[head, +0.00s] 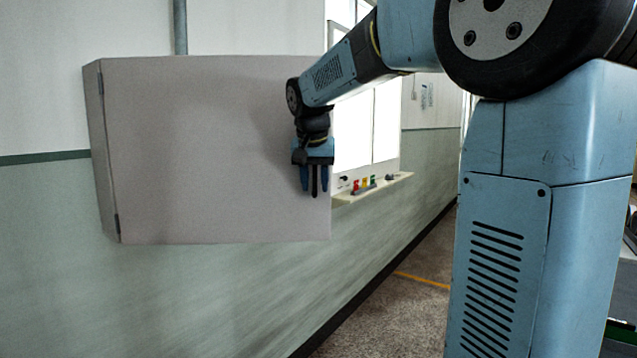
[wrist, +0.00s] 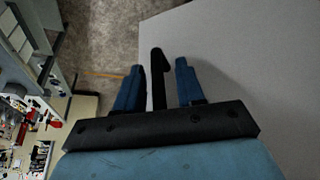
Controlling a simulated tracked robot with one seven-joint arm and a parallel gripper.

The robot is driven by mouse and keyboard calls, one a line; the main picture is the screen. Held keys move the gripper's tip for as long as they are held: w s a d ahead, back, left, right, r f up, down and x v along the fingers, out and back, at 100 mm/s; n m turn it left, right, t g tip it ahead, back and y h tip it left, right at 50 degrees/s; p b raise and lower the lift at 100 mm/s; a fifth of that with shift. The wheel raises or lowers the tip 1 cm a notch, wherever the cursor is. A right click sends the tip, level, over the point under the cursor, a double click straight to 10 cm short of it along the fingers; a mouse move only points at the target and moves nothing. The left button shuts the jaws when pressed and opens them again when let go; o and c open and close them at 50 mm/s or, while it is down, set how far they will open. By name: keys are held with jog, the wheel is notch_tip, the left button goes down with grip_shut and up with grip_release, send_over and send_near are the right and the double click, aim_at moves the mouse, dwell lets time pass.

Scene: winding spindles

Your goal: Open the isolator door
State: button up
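The isolator door (head: 210,150) is the broad grey front of a wall cabinet (head: 103,160), with hinges on its left edge. My gripper (head: 314,182) points down in front of the door near that edge. In the wrist view, a black handle (wrist: 157,65) stands between the two blue fingers of my gripper (wrist: 158,85), with the grey door (wrist: 245,65) behind and to the right. The fingers are open around the handle, with gaps on both sides.
A cream ledge (head: 375,188) with coloured buttons sits right of the door, below a bright window (head: 370,125). The floor (head: 385,310) in front of the wall is clear, with a yellow line. The wrist view shows a cluttered bench at the left.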

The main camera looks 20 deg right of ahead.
jog(key=shift+w+f, duration=0.1)
jog(key=shift+f, duration=0.1)
grip_shut()
dwell(0.3)
